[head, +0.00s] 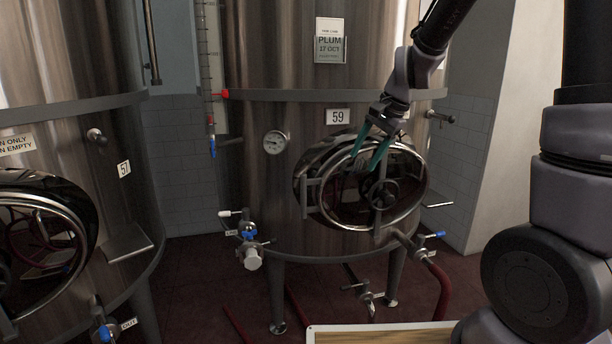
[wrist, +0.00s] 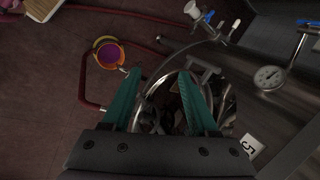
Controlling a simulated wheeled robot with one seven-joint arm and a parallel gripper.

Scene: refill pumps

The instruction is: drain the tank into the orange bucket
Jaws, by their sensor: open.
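The steel tank (head: 260,185) with number plate 59 and a PLUM 17 OCT card stands in the middle of the head view. A short outlet with a small valve (head: 362,291) hangs under it.
Another tank, 57 (head: 120,200), stands at the left with its own hatch and a blue-handled outlet. A blue-handled valve with a white cap (head: 252,258) juts from tank 59's lower left. A dial gauge (head: 275,142) is above it. A wood-topped surface (head: 385,335) is at the front.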

